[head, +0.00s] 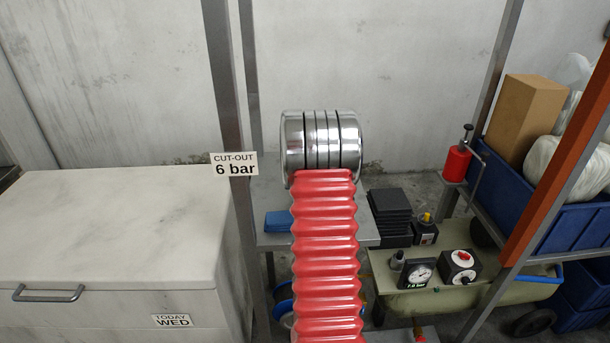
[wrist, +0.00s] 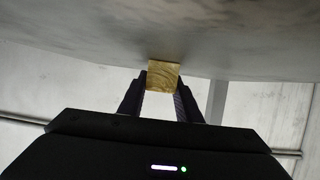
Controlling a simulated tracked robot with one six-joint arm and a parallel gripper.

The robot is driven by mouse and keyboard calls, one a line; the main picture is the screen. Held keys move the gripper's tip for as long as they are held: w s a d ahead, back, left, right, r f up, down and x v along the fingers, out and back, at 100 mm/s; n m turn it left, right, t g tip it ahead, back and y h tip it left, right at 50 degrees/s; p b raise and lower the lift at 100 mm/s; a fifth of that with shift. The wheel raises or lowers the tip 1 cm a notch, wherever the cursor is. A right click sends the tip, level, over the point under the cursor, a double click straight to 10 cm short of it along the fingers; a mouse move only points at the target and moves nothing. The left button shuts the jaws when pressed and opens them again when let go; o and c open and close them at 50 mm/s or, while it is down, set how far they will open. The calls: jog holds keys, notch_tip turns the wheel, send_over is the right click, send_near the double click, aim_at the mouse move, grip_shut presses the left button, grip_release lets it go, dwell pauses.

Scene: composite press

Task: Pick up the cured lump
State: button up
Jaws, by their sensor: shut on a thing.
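In the wrist view my gripper (wrist: 162,94) has its two dark fingers shut on a small square tan block (wrist: 163,70) with wood-like grain. The block sits at the fingertips, at the lower edge of a broad mottled grey surface (wrist: 150,30); I cannot tell whether it touches that surface. I see nothing else that I can name as the cured lump, and cannot tell whether the block is it. In the head view my red ribbed arm fills the middle, and my gripper and the block are not seen.
In the head view a large pale chest (head: 110,240) with a handle stands left, beside a grey post (head: 228,100). A compressor (head: 455,285) with a gauge (head: 418,273) stands lower right. A blue crate (head: 575,225) holds a brown box (head: 528,115) and white bags.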

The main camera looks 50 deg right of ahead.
notch_tip(320, 180, up, 10)
dwell(0.5)
jog(key=shift+s, duration=0.1)
dwell(0.4)
